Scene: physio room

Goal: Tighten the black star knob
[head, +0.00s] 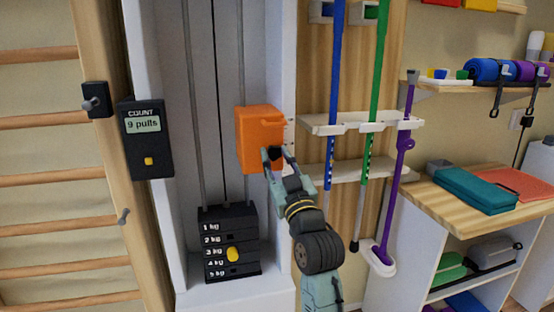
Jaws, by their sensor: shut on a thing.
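The black star knob (274,154) is a small dark shape at the lower right of the orange block (258,130) on the pulley column. My gripper (276,160) reaches up from below right, with its fingers on either side of the knob and shut on it. The fingers hide part of the knob. I cannot tell how far the knob is turned or how close it sits to the block.
The weight stack (230,245), with a yellow pin knob, is below left. A black counter (146,140) reads "9 pulls". Blue, green and purple sticks hang in a white rack (348,126) on the right. A wooden-topped shelf unit (425,195) stands further right.

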